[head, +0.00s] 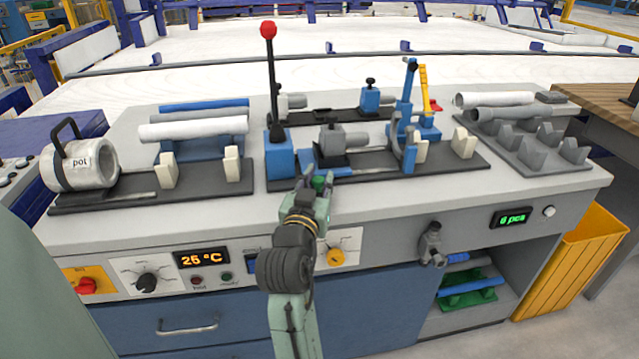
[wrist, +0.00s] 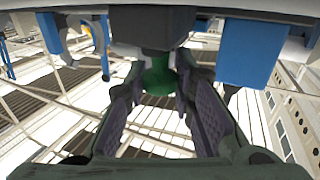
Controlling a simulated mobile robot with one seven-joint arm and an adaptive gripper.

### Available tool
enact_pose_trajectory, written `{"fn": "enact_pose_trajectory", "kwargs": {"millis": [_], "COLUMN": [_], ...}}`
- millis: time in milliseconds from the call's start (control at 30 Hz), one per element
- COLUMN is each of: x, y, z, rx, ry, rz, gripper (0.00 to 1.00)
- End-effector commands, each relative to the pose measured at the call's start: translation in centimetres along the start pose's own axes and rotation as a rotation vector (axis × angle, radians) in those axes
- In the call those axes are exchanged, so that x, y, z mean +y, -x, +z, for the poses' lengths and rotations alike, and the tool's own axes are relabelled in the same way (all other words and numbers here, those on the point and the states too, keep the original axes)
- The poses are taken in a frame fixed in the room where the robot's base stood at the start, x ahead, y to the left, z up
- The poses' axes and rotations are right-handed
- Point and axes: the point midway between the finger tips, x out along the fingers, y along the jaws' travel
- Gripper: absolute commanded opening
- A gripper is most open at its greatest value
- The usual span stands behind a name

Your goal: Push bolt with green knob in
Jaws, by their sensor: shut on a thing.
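The green knob (wrist: 158,76) of the bolt shows at the centre of the wrist view, under a dark block. It also shows in the head view (head: 319,183), at the front edge of the black base plate near the blue block with the red-tipped lever. My gripper (wrist: 158,85) has its two fingers on either side of the knob, closed on it. In the head view my gripper (head: 318,186) reaches up to the front of the fixture. The bolt's shaft is hidden in the wrist view.
The red-tipped lever (head: 270,75) stands upright left of my gripper. A blue clamp (head: 404,110) and white supports (head: 464,142) are to the right. Pipes lie on racks at left (head: 195,128) and right (head: 497,100).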

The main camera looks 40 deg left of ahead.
Motion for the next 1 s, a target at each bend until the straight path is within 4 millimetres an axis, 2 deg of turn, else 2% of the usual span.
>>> {"fn": "enact_pose_trajectory", "kwargs": {"millis": [100,367,400,667,1000], "x": [-0.57,-0.74,-0.74,-0.7,-0.69], "y": [-1.55,-1.7,-1.7,-1.65,-1.34], "z": [-0.05,-0.08,-0.09,-0.06,-0.03], "rx": [0.001,0.002,0.002,0.001,0.001], "ry": [0.0,-0.001,-0.001,0.0,0.0], "rz": [0.001,-0.002,-0.002,-0.001,-0.001], "gripper": [0.0,0.0,0.26,0.43,0.43]}}
